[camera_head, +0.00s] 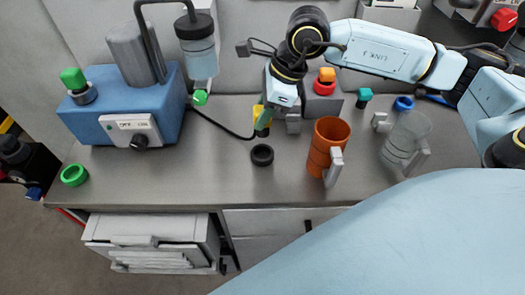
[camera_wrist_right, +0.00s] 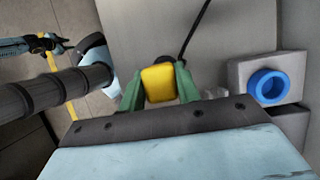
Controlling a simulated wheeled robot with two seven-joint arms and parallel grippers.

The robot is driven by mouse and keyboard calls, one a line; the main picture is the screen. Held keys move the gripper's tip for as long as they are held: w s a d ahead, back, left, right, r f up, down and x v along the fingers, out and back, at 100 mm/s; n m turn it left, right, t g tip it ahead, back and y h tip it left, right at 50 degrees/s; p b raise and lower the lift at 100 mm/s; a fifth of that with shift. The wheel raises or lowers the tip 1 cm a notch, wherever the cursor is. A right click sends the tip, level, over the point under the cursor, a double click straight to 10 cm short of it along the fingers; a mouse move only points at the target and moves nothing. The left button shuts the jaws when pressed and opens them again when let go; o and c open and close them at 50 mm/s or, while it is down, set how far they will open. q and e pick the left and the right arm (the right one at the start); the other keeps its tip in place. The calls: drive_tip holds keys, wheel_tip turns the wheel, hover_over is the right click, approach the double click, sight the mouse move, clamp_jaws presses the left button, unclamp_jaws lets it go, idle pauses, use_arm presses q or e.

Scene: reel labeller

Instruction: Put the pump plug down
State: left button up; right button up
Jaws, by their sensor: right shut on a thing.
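My right gripper (camera_head: 264,128) reaches down from the upper right over the grey bench. In the wrist view its green fingers (camera_wrist_right: 159,90) are shut on the yellow pump plug (camera_wrist_right: 158,83). The plug also shows as a yellow patch beside the fingers in the head view (camera_head: 257,112), partly hidden by them. A black cord (camera_head: 222,128) runs from the blue pump (camera_head: 100,115) to the plug. I cannot tell whether the plug touches the bench. My left gripper cannot be made out.
A black ring (camera_head: 262,155) lies just in front of the gripper. An orange mug (camera_head: 324,145) and a clear mug (camera_head: 402,140) stand to the right. A green ring (camera_head: 74,175) lies at left; front-left bench is clear.

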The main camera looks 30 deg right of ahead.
wheel_tip(320, 180, down, 9)
drive_tip(key=shift+f, duration=0.1)
idle(0.3)
drive_tip(key=shift+f, duration=0.1)
drive_tip(key=o, duration=1.1)
drive_tip(key=shift+b, duration=0.3)
drive_tip(key=shift+c, duration=0.2)
drive_tip(key=v, duration=1.2)
drive_tip(key=shift+p, duration=0.45)
drive_tip(key=shift+a, duration=0.1)
